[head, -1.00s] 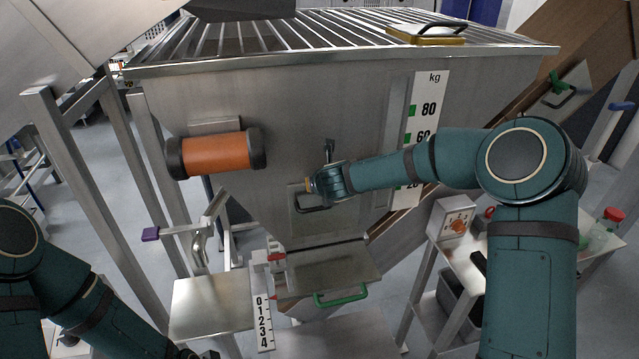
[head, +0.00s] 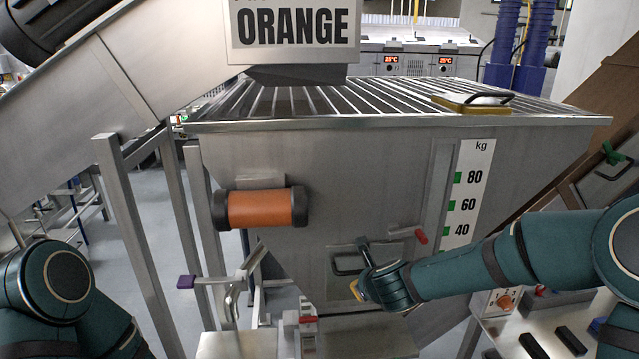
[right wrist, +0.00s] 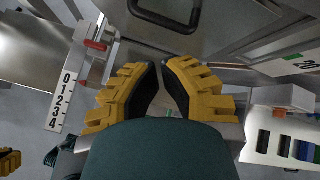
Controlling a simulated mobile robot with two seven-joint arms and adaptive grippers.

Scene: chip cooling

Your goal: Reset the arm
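My right arm reaches in from the right in the head view, its gripper (head: 358,290) in front of the steel hopper (head: 370,170), just below a black handle (head: 348,264) on its front. In the right wrist view my right gripper's yellow fingers (right wrist: 160,64) have black pads, converge with their tips almost together, and hold nothing visible. My left arm (head: 60,290) is folded at the lower left of the head view. Its gripper is outside that view; a yellow finger part, apparently of it (right wrist: 9,160), shows at the right wrist view's lower left edge.
An orange roller (head: 262,208) sticks out of the hopper's front. A purple-ended lever (head: 187,282) stands at lower left. A red-tipped handle (head: 421,237) is close above my right forearm. A side table (head: 535,325) stands at lower right.

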